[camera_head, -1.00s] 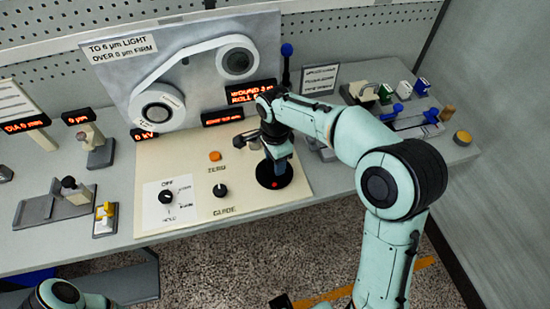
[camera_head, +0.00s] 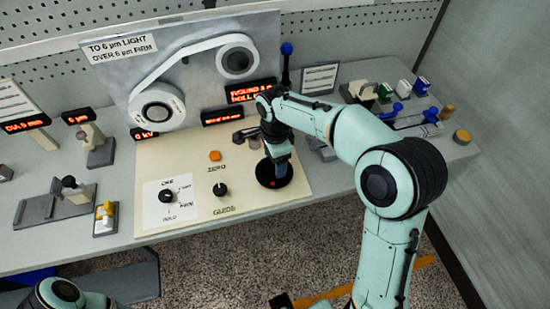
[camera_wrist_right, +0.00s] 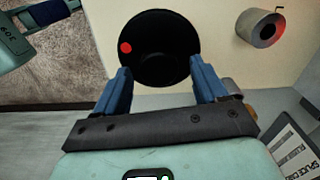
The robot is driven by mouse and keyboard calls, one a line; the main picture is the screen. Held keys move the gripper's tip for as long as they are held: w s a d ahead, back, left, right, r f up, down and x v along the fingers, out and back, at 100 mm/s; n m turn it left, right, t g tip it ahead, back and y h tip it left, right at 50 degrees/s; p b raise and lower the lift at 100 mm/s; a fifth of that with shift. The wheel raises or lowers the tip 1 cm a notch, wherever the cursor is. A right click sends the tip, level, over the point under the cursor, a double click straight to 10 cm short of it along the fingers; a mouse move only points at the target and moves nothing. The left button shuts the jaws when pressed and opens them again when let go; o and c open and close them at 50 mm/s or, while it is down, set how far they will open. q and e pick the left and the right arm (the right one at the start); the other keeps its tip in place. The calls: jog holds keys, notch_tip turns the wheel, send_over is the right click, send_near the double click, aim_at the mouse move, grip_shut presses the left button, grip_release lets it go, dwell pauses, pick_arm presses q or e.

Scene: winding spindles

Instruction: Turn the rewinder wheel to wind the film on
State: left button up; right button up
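The rewinder wheel is a black disc (camera_head: 268,181) with a red dot near its front edge, on the cream panel (camera_head: 310,183). In the right wrist view the wheel (camera_wrist_right: 160,50) shows past my fingers, its red dot at the left. My right gripper (camera_head: 277,164) points down at the wheel. In the wrist view its two blue fingers (camera_wrist_right: 161,72) stand wide apart with nothing visible between them; I cannot tell whether they touch the wheel. My right arm hides part of the wheel's surroundings.
An orange button (camera_head: 215,156) and two black knobs, one on a white plate (camera_head: 166,196) and one marked GUIDE (camera_head: 220,189), sit left of the wheel. A grey cylinder (camera_wrist_right: 260,29) is close by. Film runs between two rolls (camera_head: 157,107) on the upright panel behind.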

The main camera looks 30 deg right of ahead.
pick_arm(q)
jog(key=r+p, duration=0.1)
jog(key=w+r+p, duration=0.1)
jog(key=shift+w+r, duration=0.25)
jog(key=shift+r, duration=0.05)
pick_arm(e)
notch_tip(320, 180, up, 13)
jog(key=shift+r, duration=0.2)
dwell(1.1)
